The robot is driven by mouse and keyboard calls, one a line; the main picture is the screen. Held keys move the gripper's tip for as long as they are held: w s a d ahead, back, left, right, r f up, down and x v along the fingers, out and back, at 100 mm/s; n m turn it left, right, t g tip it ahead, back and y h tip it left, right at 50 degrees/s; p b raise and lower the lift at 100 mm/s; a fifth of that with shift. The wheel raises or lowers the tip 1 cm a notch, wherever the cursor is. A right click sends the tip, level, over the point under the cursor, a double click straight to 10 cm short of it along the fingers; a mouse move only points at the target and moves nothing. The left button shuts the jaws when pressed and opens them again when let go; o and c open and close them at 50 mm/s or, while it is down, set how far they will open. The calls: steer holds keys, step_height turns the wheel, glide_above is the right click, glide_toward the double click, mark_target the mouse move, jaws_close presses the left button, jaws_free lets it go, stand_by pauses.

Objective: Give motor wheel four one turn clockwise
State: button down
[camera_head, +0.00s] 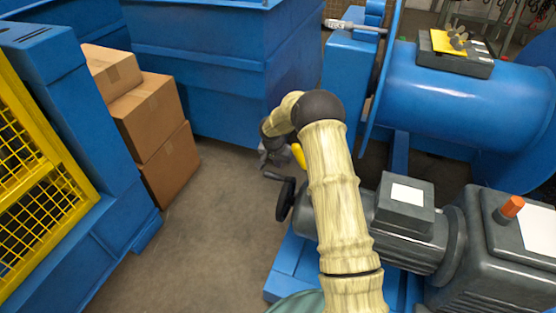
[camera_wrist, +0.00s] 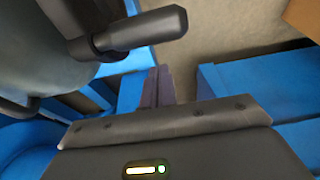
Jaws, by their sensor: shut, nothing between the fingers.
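A black hand wheel (camera_head: 285,199) sits on the left end of a grey motor (camera_head: 405,220). Its crank handle (camera_head: 272,175) sticks out to the left near the top of the rim. In the wrist view the handle (camera_wrist: 140,30) is large at the upper left, above the fingers. My gripper (camera_head: 268,156) is just above and behind the handle in the head view, partly hidden by my arm. In the wrist view my gripper (camera_wrist: 158,88) has its fingers together and empty, apart from the handle. No number shows on the wheel.
A blue base frame (camera_head: 285,268) lies under the motor, and a grey gearbox (camera_head: 490,250) stands to its right. Cardboard boxes (camera_head: 160,125) and a yellow mesh guard (camera_head: 35,170) are at left. Open floor (camera_head: 200,235) lies left of the wheel.

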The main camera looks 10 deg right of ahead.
mark_target(273, 174)
steer(key=shift+s+a+r+b, duration=0.1)
steer(key=shift+s+a+b, duration=0.1)
steer(key=shift+s+a, duration=0.3)
steer(key=shift+s+a+r+b, duration=0.1)
steer(key=shift+s+a+b, duration=0.1)
steer(key=shift+s, duration=0.5)
steer(key=shift+s, duration=0.1)
steer(key=shift+s+a+f+b, duration=0.15)
steer(key=shift+s+a+b, duration=0.35)
steer(key=shift+b, duration=0.2)
steer(key=shift+s+a+t+h+b, duration=0.3)
steer(key=shift+t+b, duration=0.1)
steer(key=shift+b, duration=0.45)
steer(key=shift+s+a+r, duration=0.15)
steer(key=shift+s+r, duration=0.3)
